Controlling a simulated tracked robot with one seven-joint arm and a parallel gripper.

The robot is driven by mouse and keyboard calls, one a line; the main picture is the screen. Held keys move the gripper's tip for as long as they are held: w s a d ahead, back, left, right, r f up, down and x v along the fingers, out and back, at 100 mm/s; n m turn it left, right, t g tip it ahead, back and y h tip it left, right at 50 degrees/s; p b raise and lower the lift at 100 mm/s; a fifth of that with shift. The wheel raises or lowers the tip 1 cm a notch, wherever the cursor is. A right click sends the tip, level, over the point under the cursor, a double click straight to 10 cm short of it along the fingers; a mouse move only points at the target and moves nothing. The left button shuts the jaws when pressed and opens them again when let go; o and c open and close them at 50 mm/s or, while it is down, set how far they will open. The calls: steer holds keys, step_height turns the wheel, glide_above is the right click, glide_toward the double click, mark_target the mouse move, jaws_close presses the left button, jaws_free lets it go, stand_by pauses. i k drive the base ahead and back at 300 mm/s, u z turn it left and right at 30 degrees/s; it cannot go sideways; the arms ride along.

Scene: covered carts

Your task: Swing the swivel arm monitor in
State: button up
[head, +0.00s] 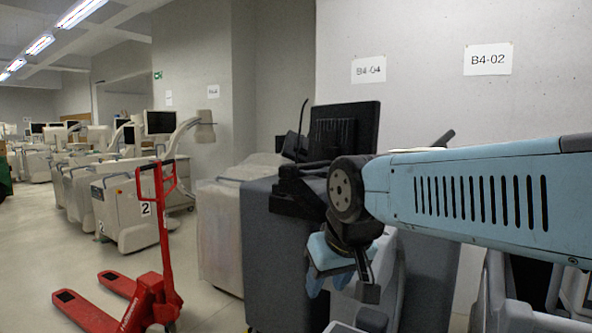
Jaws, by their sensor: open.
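A black monitor (343,131) shows its vented back above a dark grey cart (268,252), right of centre. Black bracket parts (296,190) lie below it, partly hidden by my wrist. I cannot tell how the monitor's swivel arm is joined. My light blue arm reaches in from the right, in front of the carts. My gripper (343,283) hangs down below the wrist, in front of the dark cart. It is open, and nothing shows between its fingers. It appears apart from the monitor, which is higher up.
A red pallet truck (140,300) stands at the front left with its handle upright. A covered pale cart (222,235) stands left of the dark one. More carts with monitors (160,122) line the back left. Grey frames (500,300) stand at the lower right.

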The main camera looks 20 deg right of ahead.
mark_target(337, 131)
steer(key=z, duration=0.2)
steer(key=i, duration=0.85)
steer(key=u, duration=0.1)
